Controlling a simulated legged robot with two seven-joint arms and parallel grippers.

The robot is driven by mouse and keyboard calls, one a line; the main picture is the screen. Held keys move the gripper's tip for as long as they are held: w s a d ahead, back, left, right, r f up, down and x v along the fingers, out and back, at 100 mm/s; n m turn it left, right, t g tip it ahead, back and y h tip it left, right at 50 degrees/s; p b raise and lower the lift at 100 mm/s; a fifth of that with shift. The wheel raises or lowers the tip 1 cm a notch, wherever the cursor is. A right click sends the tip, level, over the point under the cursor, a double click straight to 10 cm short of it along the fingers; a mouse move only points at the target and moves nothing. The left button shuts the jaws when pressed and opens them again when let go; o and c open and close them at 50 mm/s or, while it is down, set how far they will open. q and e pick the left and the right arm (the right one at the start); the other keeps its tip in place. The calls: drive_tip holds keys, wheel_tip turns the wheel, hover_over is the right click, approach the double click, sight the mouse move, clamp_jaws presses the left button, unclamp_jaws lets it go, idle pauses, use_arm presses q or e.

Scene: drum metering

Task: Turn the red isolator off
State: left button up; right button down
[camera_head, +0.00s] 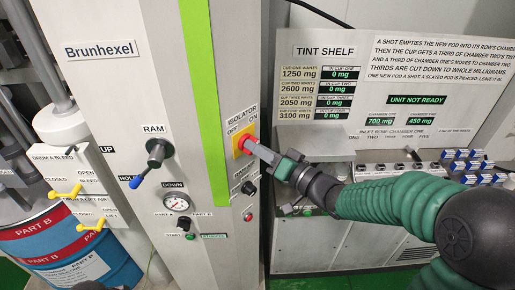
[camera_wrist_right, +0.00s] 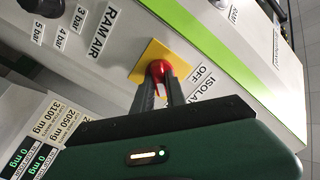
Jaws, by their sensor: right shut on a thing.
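The red isolator (camera_head: 248,143) is a red rotary knob on a yellow square plate (camera_head: 239,139), on the side face of the grey cabinet, under an ISOLATOR label with OFF and ON marks. In the right wrist view the red knob (camera_wrist_right: 161,70) sits between the tips of my fingers. My right gripper (camera_head: 257,149) comes in from the right and is shut on the knob; its fingers also show in the wrist view (camera_wrist_right: 158,88). The fingers hide part of the knob, so its exact angle is hard to tell. My left gripper is not in view.
A black RAM lever (camera_head: 157,152) with a blue tip, and a pressure gauge (camera_head: 176,203), are on the cabinet front. A black knob (camera_head: 248,188) sits below the isolator. The tint shelf panel (camera_head: 330,50) stands behind my right arm. A blue PART B drum (camera_head: 70,245) is at lower left.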

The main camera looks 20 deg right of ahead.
drive_tip(key=shift+f, duration=0.25)
drive_tip(key=shift+a+f+n+b, duration=0.1)
drive_tip(key=shift+n+b, duration=2.8)
drive_tip(key=shift+n, duration=1.45)
drive_tip(key=shift+f+n+b, duration=0.1)
drive_tip(key=shift+n+b, duration=2.75)
drive_tip(key=shift+n, duration=1.5)
drive_tip(key=c, duration=1.6)
unclamp_jaws()
drive_tip(key=shift+r, duration=0.1)
drive_tip(key=shift+o, duration=1.2)
drive_tip(key=shift+r, duration=0.1)
